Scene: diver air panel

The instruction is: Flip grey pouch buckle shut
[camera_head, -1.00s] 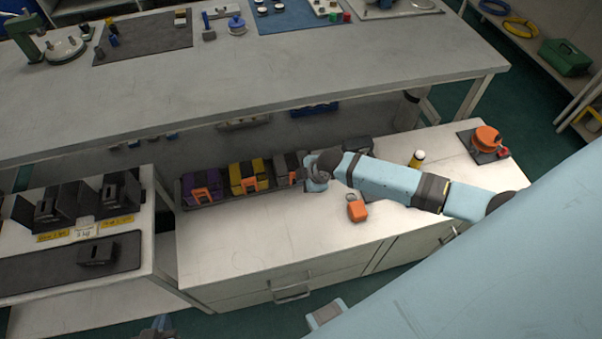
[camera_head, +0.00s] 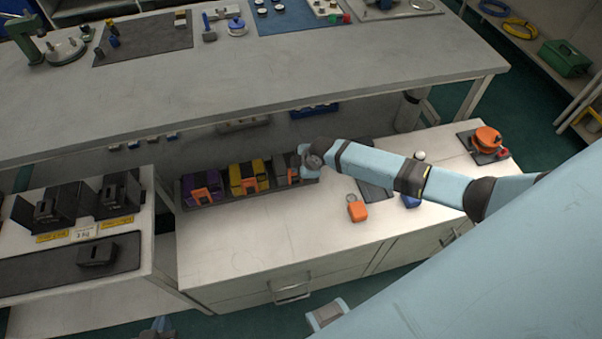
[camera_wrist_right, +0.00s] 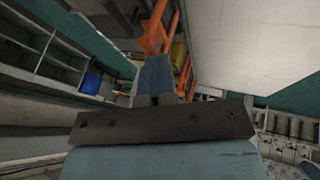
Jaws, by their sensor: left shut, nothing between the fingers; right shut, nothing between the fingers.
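The grey pouch (camera_head: 282,165) sits at the right end of a dark tray, with its orange buckle (camera_head: 293,175) on the front face, partly covered by my right gripper. My right gripper (camera_head: 304,160) is shut and empty, close against the pouch's right side; I cannot tell whether it touches. In the right wrist view the shut fingers (camera_wrist_right: 158,78) point at an orange buckle (camera_wrist_right: 153,36) just beyond the tips. Whether the buckle is latched I cannot tell. My left gripper (camera_head: 158,328) is shut and empty at the bottom edge, mostly cut off.
A yellow pouch (camera_head: 247,171) and a purple pouch (camera_head: 200,180) share the tray (camera_head: 222,199), each with an orange buckle. An orange tag (camera_head: 357,211) and a blue item (camera_head: 411,202) lie on the white cabinet top (camera_head: 260,232). The workbench (camera_head: 250,80) overhangs behind.

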